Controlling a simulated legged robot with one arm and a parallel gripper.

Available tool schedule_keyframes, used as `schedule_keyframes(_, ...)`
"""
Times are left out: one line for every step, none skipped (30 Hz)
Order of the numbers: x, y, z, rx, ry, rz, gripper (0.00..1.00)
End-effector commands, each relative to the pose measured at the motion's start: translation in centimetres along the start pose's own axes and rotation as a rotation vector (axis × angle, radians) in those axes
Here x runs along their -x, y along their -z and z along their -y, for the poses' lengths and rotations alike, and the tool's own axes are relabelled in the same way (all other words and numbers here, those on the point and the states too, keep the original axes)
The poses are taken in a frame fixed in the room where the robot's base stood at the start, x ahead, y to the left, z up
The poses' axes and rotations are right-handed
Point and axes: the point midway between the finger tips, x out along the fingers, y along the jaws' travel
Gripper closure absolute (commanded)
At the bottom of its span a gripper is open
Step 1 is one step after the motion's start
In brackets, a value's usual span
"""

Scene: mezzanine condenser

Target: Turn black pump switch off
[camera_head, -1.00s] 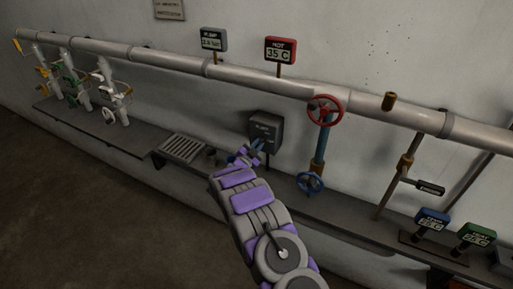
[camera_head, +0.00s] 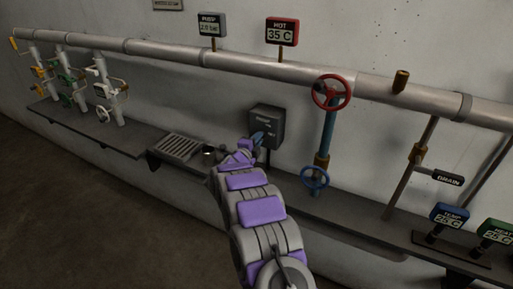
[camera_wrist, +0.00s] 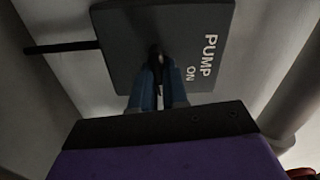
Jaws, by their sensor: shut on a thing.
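The pump switch is a dark grey box (camera_head: 267,121) on the wall ledge, below the long pipe. In the wrist view its face (camera_wrist: 125,35) fills the upper middle, with white letters "PUMP" and "ON" on the right side, turned sideways. My gripper (camera_head: 257,139) is at the front of the box. In the wrist view its blue fingers (camera_wrist: 157,85) are shut on the small dark switch lever (camera_wrist: 156,55) at the middle of the face. The fingers hide most of the lever, so its exact position is hard to tell.
A blue pipe with a red wheel (camera_head: 331,92) and a blue wheel (camera_head: 314,178) stands right of the box. A grate (camera_head: 178,148) lies left on the ledge. Several small valves (camera_head: 104,90) stand far left. The floor (camera_head: 70,210) at front left is clear.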

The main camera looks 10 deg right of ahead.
Motion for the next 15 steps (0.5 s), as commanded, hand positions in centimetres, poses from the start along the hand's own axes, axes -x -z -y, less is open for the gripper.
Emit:
schedule_keyframes(-0.07,0.05,-0.33,-0.028,0.001,-0.002,1.00)
schedule_keyframes(-0.09,0.08,-0.32,-0.044,0.000,-0.002,1.00)
schedule_keyframes(-0.10,0.11,-0.31,-0.062,0.000,-0.003,1.00)
schedule_keyframes(-0.11,0.14,-0.32,-0.075,-0.001,-0.003,1.00)
schedule_keyframes(-0.11,0.14,-0.32,-0.087,-0.001,-0.003,1.00)
schedule_keyframes(-0.11,0.14,-0.33,-0.099,-0.002,-0.003,1.00)
schedule_keyframes(-0.11,0.14,-0.33,-0.108,-0.002,-0.003,1.00)
schedule_keyframes(-0.11,0.14,-0.34,-0.116,-0.002,-0.003,1.00)
schedule_keyframes(-0.11,0.14,-0.33,-0.126,-0.003,-0.002,1.00)
schedule_keyframes(-0.11,0.14,-0.34,-0.131,-0.003,-0.002,1.00)
schedule_keyframes(-0.12,0.14,-0.34,-0.135,-0.003,-0.002,1.00)
schedule_keyframes(-0.12,0.15,-0.34,-0.140,-0.004,-0.002,1.00)
schedule_keyframes(-0.13,0.15,-0.33,-0.143,-0.004,-0.002,1.00)
schedule_keyframes(-0.13,0.16,-0.35,-0.145,-0.004,-0.002,1.00)
schedule_keyframes(-0.14,0.16,-0.34,-0.148,-0.005,-0.002,1.00)
